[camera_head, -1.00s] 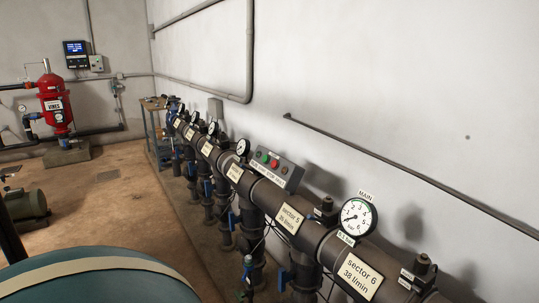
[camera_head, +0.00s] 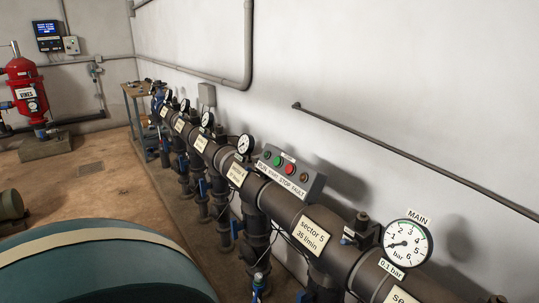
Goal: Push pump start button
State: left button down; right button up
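A grey control box (camera_head: 306,185) sits on top of the dark manifold pipe, right of centre, against the white wall. Its label strip reads roughly "RUN START STOP FAULT". A green button (camera_head: 278,161) and a red button (camera_head: 289,169) stand out on its face. A small dark green lamp or button (camera_head: 267,155) is at its left end and a brownish one (camera_head: 304,178) at its right end. Neither of my grippers shows in this view.
The manifold pipe (camera_head: 283,203) runs diagonally with sector labels, valves and several gauges. The main gauge (camera_head: 407,243) stands front right. A rounded teal tank (camera_head: 100,265) fills the lower left. A red filter vessel (camera_head: 24,90) stands at the far left. The floor between is open.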

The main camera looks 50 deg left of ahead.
aim_at(277, 161)
jog(key=j, duration=0.4)
jog(key=i+j, duration=0.15)
jog(key=j, duration=0.7)
jog(key=i, duration=0.05)
